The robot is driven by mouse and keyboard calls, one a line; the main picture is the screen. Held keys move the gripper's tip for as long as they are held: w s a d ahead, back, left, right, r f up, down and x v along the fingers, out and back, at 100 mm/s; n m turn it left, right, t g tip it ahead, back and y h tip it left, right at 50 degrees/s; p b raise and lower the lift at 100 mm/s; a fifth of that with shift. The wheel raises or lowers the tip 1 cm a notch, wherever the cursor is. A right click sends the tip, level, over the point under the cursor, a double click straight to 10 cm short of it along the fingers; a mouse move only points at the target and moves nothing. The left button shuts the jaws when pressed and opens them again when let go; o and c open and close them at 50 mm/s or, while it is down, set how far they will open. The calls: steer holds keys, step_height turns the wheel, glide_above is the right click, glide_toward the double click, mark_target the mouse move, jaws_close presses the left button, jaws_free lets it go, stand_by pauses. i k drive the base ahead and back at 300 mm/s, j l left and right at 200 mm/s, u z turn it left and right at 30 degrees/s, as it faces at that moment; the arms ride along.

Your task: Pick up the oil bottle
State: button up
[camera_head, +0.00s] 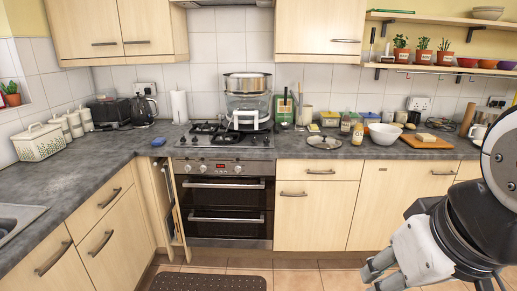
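Two small bottles stand close together on the dark counter right of the stove. One is a jar-like bottle with yellowish contents and a pale label (358,134); the other is a slimmer brownish bottle (345,124) just behind and left of it. They are too small here to tell which one is the oil bottle. My gripper (376,276) is at the lower right, in front of the lower cabinets, well below and apart from the counter. Its fingers point down and left, and no object shows at them. How far they are spread is not clear.
A pot lid (324,142) lies left of the bottles and a white bowl (384,133) stands to their right. A cutting board (427,141) is further right. A steamer (248,100) stands on the stove. A narrow cabinet door (176,210) is open left of the oven.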

mark_target(358, 131)
steer(key=i+l+z, duration=0.25)
steer(key=i+z, duration=0.2)
steer(key=i, duration=0.2)
steer(key=i+z, duration=0.45)
steer(key=i, duration=0.2)
steer(key=i+l+u, duration=0.2)
steer(key=i+l, duration=0.6)
